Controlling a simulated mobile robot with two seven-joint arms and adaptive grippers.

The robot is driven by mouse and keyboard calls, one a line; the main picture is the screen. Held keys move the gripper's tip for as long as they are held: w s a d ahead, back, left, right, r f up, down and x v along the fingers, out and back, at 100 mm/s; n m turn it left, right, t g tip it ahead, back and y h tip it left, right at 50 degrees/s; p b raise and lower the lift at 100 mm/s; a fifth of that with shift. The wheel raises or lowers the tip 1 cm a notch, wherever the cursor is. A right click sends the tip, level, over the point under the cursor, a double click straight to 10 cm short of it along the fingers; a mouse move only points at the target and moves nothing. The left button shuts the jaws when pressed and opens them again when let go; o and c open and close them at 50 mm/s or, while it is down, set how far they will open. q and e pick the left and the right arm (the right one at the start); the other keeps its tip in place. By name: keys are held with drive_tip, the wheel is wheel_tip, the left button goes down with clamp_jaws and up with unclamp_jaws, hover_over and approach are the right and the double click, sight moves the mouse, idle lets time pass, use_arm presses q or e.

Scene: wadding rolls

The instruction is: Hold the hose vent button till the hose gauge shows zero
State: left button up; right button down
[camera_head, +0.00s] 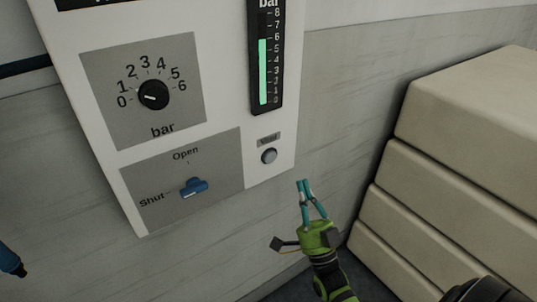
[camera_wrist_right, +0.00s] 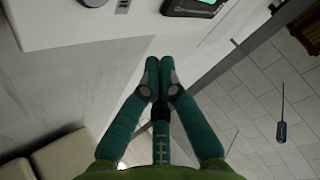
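The vent button (camera_head: 268,156) is a round grey button under a small blurred label, low on the right of the white panel; it also shows at the top of the right wrist view (camera_wrist_right: 93,2). The hose gauge (camera_head: 263,75) above it is a vertical green bar, reading between 5 and 6 bar. My right gripper (camera_head: 303,182) is below and to the right of the button, apart from it. Its teal fingertips (camera_wrist_right: 155,68) are together with nothing between them. My left gripper is not in view.
A black knob (camera_head: 153,95) points near 0 on its bar scale. A blue lever (camera_head: 194,188) points toward Shut. Pale stacked blocks (camera_head: 455,155) stand at the right. A blue object (camera_head: 10,258) shows at the left edge. A screwdriver-like thing (camera_wrist_right: 282,131) shows over the tiled floor.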

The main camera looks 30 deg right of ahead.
drive_tip(key=b, duration=0.3)
approach(272, 152)
wheel_tip(272, 152, up, 4)
drive_tip(key=w, duration=0.1)
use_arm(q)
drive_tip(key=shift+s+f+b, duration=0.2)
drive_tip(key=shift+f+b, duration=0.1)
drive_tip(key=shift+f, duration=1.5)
use_arm(e)
drive_tip(key=shift+w+d+r, duration=0.1)
drive_tip(key=shift+w+d, duration=0.05)
drive_tip(key=shift+w, duration=0.3)
drive_tip(key=shift+w+d+r, duration=0.1)
drive_tip(key=shift+w+d, duration=0.05)
drive_tip(key=shift+w, duration=0.35)
drive_tip(key=shift+w, duration=0.1)
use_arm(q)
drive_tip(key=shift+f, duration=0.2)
use_arm(e)
drive_tip(key=shift+w, duration=0.35)
